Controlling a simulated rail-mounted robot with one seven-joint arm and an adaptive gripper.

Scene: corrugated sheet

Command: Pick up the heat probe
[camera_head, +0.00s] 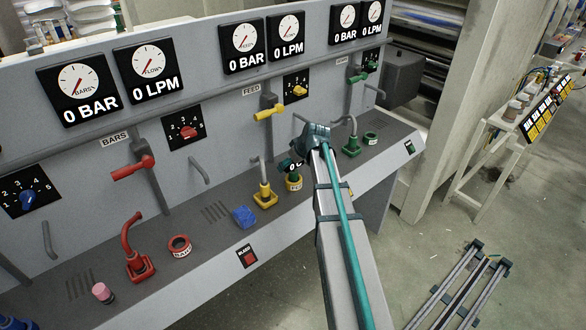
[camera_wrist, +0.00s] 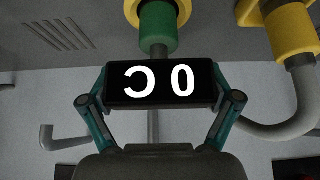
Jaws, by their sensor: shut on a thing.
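The heat probe shows in the wrist view as a black display (camera_wrist: 120,83) with an upside-down "0 C", a short grey stem and a green cylinder (camera_wrist: 157,28). My gripper (camera_wrist: 160,86) has a finger pressed on each side of the display. In the head view my gripper (camera_head: 305,152) is over the bench shelf, and only a small part of the display (camera_head: 297,164) shows beside it. I cannot tell whether the probe's lower end is inside the ring.
A yellow fitting with a bent grey pipe (camera_wrist: 294,32) is close beside the probe. The shelf also bears a red ring (camera_head: 179,246), a green ring (camera_head: 370,138), a blue block (camera_head: 244,216) and a pink cylinder (camera_head: 102,292). The gauge panel (camera_head: 215,85) rises behind.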

